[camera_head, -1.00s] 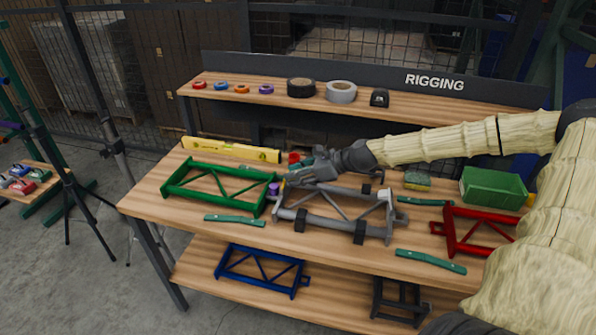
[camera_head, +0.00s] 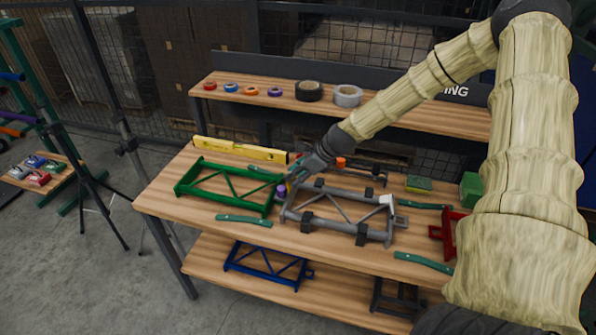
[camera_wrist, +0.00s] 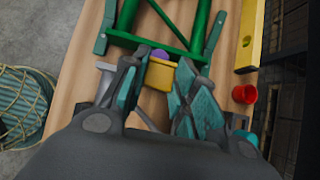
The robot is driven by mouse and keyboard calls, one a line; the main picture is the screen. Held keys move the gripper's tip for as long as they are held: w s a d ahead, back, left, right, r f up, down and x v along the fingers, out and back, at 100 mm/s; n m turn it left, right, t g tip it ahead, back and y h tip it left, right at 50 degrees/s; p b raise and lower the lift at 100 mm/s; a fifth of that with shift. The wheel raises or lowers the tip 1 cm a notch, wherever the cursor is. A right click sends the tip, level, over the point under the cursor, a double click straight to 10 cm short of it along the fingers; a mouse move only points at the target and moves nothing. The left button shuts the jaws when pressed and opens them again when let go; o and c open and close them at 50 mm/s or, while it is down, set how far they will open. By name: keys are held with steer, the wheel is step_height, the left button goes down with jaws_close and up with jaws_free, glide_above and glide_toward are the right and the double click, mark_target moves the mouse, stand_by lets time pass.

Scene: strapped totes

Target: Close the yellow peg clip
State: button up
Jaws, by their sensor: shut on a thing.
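The yellow peg clip (camera_wrist: 159,75) shows in the wrist view as a small yellow block between the teal fingers of my gripper (camera_wrist: 153,85), which is shut on it. A purple round part (camera_wrist: 160,54) sits right behind the clip; in the head view a purple part (camera_head: 281,190) shows beside my gripper (camera_head: 294,178). In the head view my gripper is low over the bench, between the green frame (camera_head: 228,200) and the grey frame (camera_head: 340,226). I cannot make out the yellow clip there; my gripper seems to hide it.
A yellow level (camera_head: 240,149) lies at the back left of the bench (camera_head: 180,231). Teal-handled tools (camera_head: 243,219) lie in front. A red frame (camera_head: 446,235) is at the right. A red cup (camera_wrist: 244,94) stands right of my gripper in the wrist view.

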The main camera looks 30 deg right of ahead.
steer(key=shift+w+a+r+g+h+p, duration=0.1)
steer(key=shift+w+a+g+h+p, duration=0.6)
steer(key=shift+p, duration=0.75)
steer(key=shift+w+a+r+g+h+p, duration=0.1)
steer(key=shift+w+a+g+h+p, duration=0.2)
steer(key=shift+g+h+p, duration=0.8)
steer(key=shift+w+a+f+g+p, duration=0.1)
steer(key=shift+w+a+g+p, duration=0.3)
steer(key=shift+p, duration=0.6)
steer(key=shift+w+a+f+g+h, duration=0.25)
steer(key=shift+w+g+h, duration=0.2)
steer(key=shift+g+h, duration=0.2)
steer(key=shift+w+a+f+g+h+b, duration=0.35)
steer(key=shift+w+a+f+g+h, duration=0.15)
steer(key=shift+g+h, duration=0.35)
steer(key=shift+w+a+f+g+h+b, duration=0.25)
steer(key=shift+w+f+g+h+b, duration=0.25)
steer(key=shift+g+b, duration=0.55)
steer(key=f+g+h+b, duration=0.1)
steer(key=b, duration=0.2)
steer(key=g+h+b, duration=0.1)
steer(key=b, duration=0.2)
steer(key=shift+w+a+f, duration=0.35)
steer(key=shift+w+a, duration=0.05)
steer(key=shift+f+g+b, duration=0.1)
steer(key=shift+g+b, duration=0.15)
steer(key=shift+b, duration=0.65)
steer(key=shift+a+h, duration=0.1)
steer(key=shift+h, duration=0.3)
